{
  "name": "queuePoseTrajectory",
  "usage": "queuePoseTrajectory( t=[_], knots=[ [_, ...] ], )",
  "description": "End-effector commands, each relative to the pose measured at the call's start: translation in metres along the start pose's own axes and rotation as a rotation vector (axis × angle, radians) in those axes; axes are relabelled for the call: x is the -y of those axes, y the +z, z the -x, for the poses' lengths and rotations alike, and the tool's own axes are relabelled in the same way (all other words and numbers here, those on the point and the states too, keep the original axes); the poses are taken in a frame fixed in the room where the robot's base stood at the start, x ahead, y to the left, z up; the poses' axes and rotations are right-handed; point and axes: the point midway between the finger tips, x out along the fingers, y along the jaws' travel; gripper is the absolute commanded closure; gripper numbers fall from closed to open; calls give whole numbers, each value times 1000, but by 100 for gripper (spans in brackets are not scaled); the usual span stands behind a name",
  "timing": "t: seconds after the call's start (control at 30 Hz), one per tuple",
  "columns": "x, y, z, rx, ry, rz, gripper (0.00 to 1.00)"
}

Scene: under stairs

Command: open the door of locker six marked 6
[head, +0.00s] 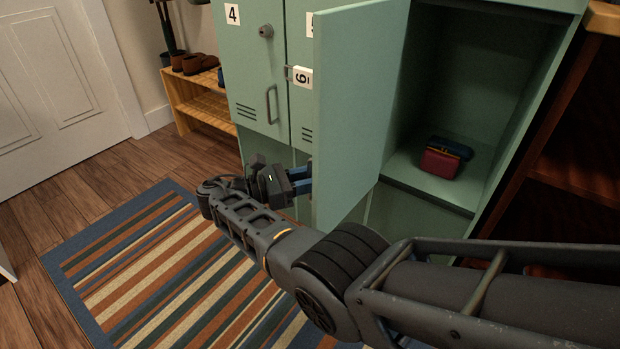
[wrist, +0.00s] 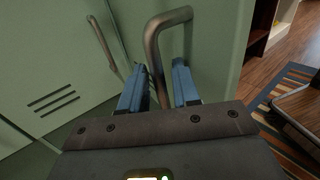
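The green door of locker six (head: 358,105) stands swung wide open. My gripper (head: 300,180) is low on the outer side of the door. In the wrist view, the door's metal bar handle (wrist: 157,50) runs between my two blue fingers (wrist: 159,88). They are parted, with small gaps visible beside the bar. The head view hides this handle.
Locker 4 (head: 248,60) is closed at the left. A wooden shoe rack (head: 200,105) stands beyond it. A striped rug (head: 150,265) covers the floor in front. A dark wooden shelf unit (head: 570,160) is at the right. A white door (head: 60,90) is at the far left.

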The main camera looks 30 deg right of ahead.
Motion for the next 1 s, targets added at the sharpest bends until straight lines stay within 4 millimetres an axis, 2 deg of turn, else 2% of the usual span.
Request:
queuePoseTrajectory(
  t=[0.27, 0.67, 1.0],
  knots=[
    [0, 0, 5, 0, 2, 0, 69],
    [0, -2, 55, -3, 2, 3, 69],
    [0, -2, 72, 0, -3, 0, 69]
  ],
)
